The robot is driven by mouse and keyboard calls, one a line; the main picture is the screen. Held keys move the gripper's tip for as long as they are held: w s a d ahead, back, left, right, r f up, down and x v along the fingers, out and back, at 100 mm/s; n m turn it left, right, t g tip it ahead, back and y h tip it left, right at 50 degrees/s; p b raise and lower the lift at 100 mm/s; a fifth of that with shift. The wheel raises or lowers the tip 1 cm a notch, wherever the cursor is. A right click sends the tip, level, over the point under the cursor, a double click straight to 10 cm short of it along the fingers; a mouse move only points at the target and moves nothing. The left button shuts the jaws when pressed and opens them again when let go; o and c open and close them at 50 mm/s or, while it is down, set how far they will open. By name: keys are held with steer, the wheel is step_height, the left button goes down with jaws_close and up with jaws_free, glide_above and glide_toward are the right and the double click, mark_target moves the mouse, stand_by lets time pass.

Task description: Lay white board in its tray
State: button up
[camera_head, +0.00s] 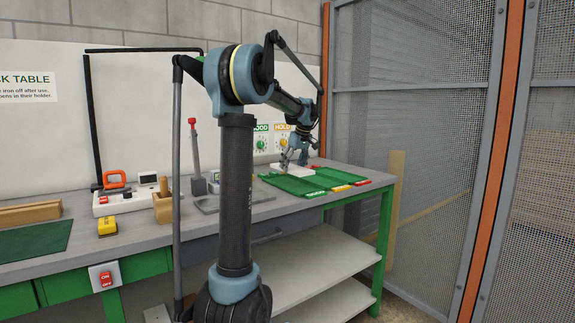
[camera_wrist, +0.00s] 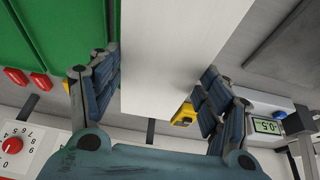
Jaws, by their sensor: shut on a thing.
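The white board (camera_head: 292,170) is a flat white slab near the back edge of the green trays (camera_head: 292,185) at the right end of the bench. My gripper (camera_head: 290,156) is above it, pointing down. In the wrist view the white board (camera_wrist: 175,45) runs between the two fingers of my gripper (camera_wrist: 155,92), which is shut on it. Green tray surface (camera_wrist: 60,35) lies to the left of the board there. I cannot tell whether the board touches the tray or the bench. The fingertips are small in the head view.
Green, yellow (camera_head: 341,188) and red labels line the trays' front. A grey mat (camera_head: 222,201), a wooden holder (camera_head: 162,207) and a soldering station (camera_head: 118,200) stand to the left. A mesh fence (camera_head: 415,130) stands at the right.

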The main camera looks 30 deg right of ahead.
mark_target(291, 185)
steer(key=shift+w+a+f, duration=0.1)
steer(key=shift+w, duration=0.35)
steer(key=shift+d+f, duration=0.2)
steer(key=shift+f, duration=2.8)
steer(key=shift+f, duration=0.35)
steer(key=o, duration=1.4)
steer(key=shift+s, duration=0.1)
steer(key=v, duration=1.2)
